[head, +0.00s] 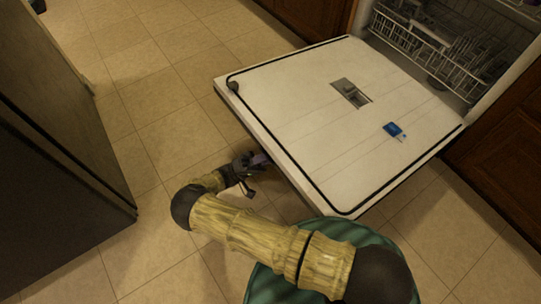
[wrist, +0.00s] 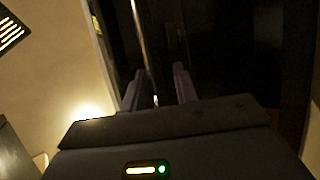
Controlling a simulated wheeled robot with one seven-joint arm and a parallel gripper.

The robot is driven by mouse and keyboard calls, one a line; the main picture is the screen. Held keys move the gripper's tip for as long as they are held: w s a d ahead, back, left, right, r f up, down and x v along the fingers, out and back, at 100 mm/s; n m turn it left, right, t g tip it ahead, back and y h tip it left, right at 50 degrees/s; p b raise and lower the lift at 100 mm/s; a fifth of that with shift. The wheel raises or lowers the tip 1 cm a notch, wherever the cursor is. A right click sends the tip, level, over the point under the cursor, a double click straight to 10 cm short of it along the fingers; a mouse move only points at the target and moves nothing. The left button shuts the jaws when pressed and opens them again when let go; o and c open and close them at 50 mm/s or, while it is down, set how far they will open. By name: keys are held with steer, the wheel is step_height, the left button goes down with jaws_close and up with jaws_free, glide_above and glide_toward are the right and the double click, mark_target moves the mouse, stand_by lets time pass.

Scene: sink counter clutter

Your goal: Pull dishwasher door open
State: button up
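The dishwasher door (head: 300,110) is swung down and lies nearly flat, its white inner face up, in the head view. My gripper (head: 261,160) is at the door's outer left edge, its fingertips partly hidden under that edge. In the wrist view the two fingers of my gripper (wrist: 159,80) stand apart. A thin shiny bar (wrist: 141,35), which looks like the door handle, runs between them, nearer the left finger. I cannot tell whether either finger touches it. The dark surface beside the bar looks like the door's outer front.
The dishwasher's lower rack (head: 425,45) shows inside the open tub at top right. A blue packet or label (head: 394,130) is on the door's inner face. A dark appliance or cabinet (head: 50,180) stands at left. Tiled floor (head: 150,90) is clear between it and the door.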

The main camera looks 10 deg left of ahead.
steer(key=shift+a, duration=0.15)
steer(key=b+v, duration=0.6)
steer(key=v, duration=0.1)
steer(key=shift+b, duration=0.3)
steer(key=shift+f, duration=0.15)
